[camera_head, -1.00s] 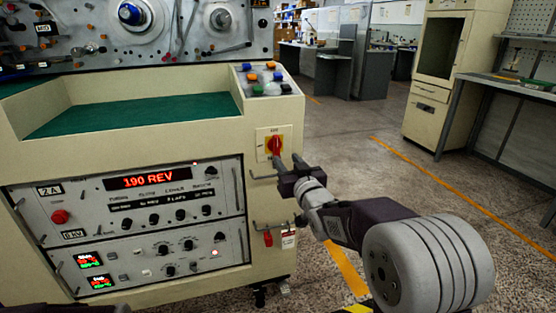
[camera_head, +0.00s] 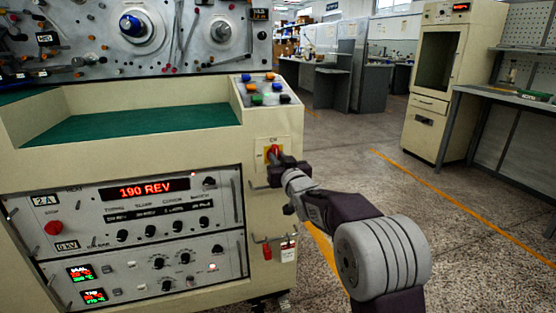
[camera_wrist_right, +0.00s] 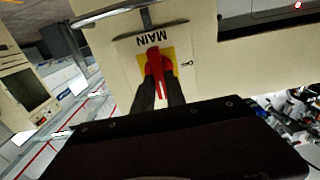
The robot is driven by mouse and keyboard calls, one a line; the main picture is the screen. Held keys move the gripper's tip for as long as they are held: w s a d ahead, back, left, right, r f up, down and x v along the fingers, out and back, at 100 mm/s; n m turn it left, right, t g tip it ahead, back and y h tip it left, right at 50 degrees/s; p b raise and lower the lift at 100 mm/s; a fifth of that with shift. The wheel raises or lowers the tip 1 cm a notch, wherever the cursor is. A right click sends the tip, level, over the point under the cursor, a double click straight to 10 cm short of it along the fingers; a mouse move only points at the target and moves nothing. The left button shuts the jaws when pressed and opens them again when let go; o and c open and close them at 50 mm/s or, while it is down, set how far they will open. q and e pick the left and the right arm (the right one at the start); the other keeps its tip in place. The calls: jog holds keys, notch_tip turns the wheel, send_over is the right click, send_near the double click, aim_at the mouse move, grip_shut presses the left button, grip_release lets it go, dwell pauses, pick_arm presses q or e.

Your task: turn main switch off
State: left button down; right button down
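The main switch is a red handle (camera_head: 274,150) on a yellow plate, on the right part of the cream machine's front. In the right wrist view, the red handle (camera_wrist_right: 156,62) stands under the upside-down word MAIN, roughly upright and slightly tilted. My right gripper (camera_head: 275,163) is at the switch. In the right wrist view its two dark fingers (camera_wrist_right: 160,88) lie along both sides of the handle, with no clear gap, so it looks shut on it. In the head view the gripper hides the handle's lower part. My left gripper is not in view.
Coloured push buttons (camera_head: 266,88) sit on the panel above the switch. A control panel with a 190 REV display (camera_head: 146,189) is to the left. A red tag (camera_head: 268,251) hangs below the switch near metal bars. Open floor (camera_head: 420,200) lies to the right.

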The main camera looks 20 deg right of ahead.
jog(key=shift+f+n, duration=0.1)
jog(key=shift+n, duration=0.3)
jog(key=shift+a+f+n+b, duration=0.15)
jog(key=shift+n+b, duration=1.55)
jog(key=shift+n, duration=1.1)
jog(key=shift+a+f+n+b, duration=0.15)
jog(key=shift+n+b, duration=1.5)
jog(key=shift+n, duration=1.15)
jog(key=shift+a+f+n+b, duration=0.15)
jog(key=shift+n+b, duration=1.55)
jog(key=shift+n, duration=1.1)
jog(key=shift+d+n, duration=0.1)
jog(key=shift+n, duration=0.2)
jog(key=c, duration=1.4)
grip_release()
jog(key=shift+r, duration=0.1)
jog(key=shift+o, duration=0.2)
